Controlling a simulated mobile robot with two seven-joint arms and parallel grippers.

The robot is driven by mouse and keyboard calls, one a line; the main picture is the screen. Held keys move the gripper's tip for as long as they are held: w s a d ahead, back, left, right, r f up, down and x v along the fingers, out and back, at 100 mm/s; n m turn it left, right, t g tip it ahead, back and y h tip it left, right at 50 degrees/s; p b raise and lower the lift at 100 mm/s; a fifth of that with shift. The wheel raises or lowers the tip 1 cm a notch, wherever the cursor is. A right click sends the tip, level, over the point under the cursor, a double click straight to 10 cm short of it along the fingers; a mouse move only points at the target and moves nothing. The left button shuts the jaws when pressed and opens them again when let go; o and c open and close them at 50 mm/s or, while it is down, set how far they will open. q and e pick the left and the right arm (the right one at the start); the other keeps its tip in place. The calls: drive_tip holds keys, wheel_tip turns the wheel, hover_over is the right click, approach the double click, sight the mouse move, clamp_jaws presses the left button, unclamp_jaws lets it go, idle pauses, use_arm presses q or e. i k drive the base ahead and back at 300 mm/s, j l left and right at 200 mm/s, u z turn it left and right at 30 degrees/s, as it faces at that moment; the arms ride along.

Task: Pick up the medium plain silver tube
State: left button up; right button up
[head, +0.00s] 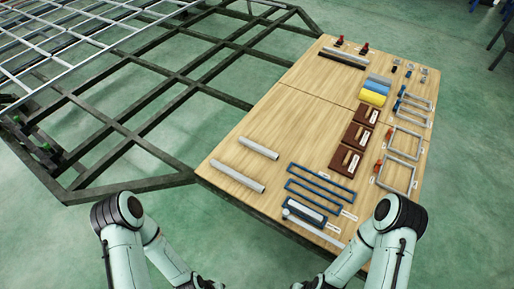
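Several plain silver-grey tubes lie on the wooden table, and I cannot tell for sure which is the medium one. A shorter tube (258,147) and a longer, thicker-looking tube (237,176) lie apart on the table's left side. A long thin tube (316,229) lies along the near edge. Another silver tube (345,57) lies at the far end beside a black bar. My two arms come in at the bottom, left and right, short of the table's tubes. Their grippers are cut off by the lower picture edge, and no fingertips show.
Blue frames (320,190), brown boxes (345,160), yellow and blue rolls (373,97) and grey square frames (404,142) fill the table's (300,115) right side. A dark metal chassis (165,125) stands at the left. The table's middle left is clear.

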sight(253, 146)
drive_tip(key=z, duration=0.4)
drive_tip(key=i+j+z, duration=0.1)
drive_tip(key=z, duration=0.35)
drive_tip(key=j+z, duration=0.2)
drive_tip(key=z, duration=0.2)
drive_tip(key=j+z, duration=0.1)
drive_tip(key=z, duration=0.3)
drive_tip(key=j+z, duration=0.35)
drive_tip(key=j, duration=0.2)
drive_tip(key=j+z, duration=0.3)
drive_tip(key=j, duration=0.2)
drive_tip(key=k+j, duration=0.1)
drive_tip(key=j, duration=0.55)
drive_tip(key=k+j+z, duration=0.1)
drive_tip(key=j, duration=0.25)
drive_tip(key=k, duration=0.05)
